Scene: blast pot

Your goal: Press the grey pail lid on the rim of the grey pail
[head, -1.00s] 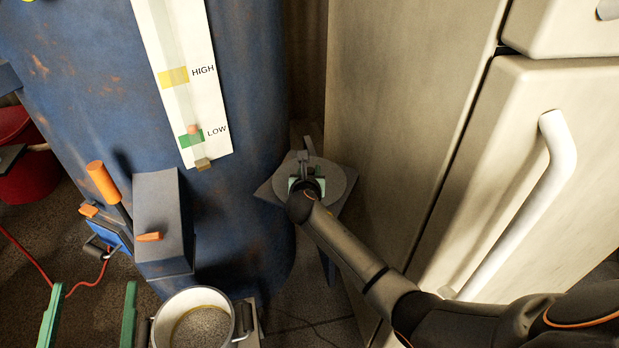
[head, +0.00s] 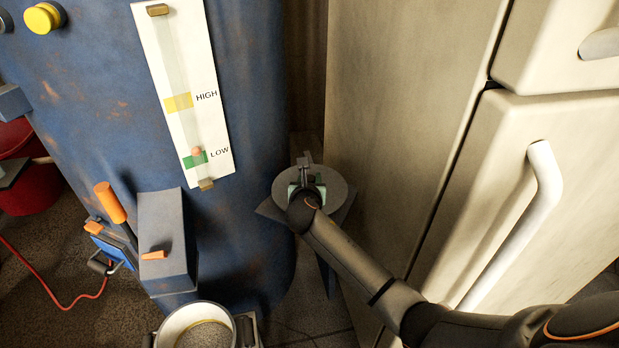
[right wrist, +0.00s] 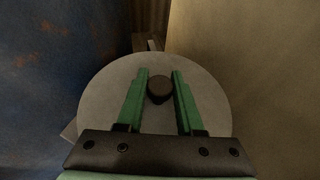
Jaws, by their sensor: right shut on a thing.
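The grey pail lid (head: 336,188) is a flat round disc with a dark knob (right wrist: 160,90) at its middle. It is at a small grey stand (head: 268,211) between the blue tank and the pale cabinet, and seems slightly raised from it. My right gripper (head: 306,176) is shut on the lid's knob, with its green fingers (right wrist: 159,88) on either side of it. The grey pail (head: 168,330) stands at the bottom of the head view, cut off by the frame edge. Its open top shows grainy material inside. My left gripper is out of view.
The blue tank (head: 250,120) with a level gauge (head: 180,100) rises at left. A grey box (head: 165,240) and an orange-handled lever (head: 110,203) stick out from it. The pale cabinet (head: 400,130) with a white handle (head: 545,185) closely bounds the right side.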

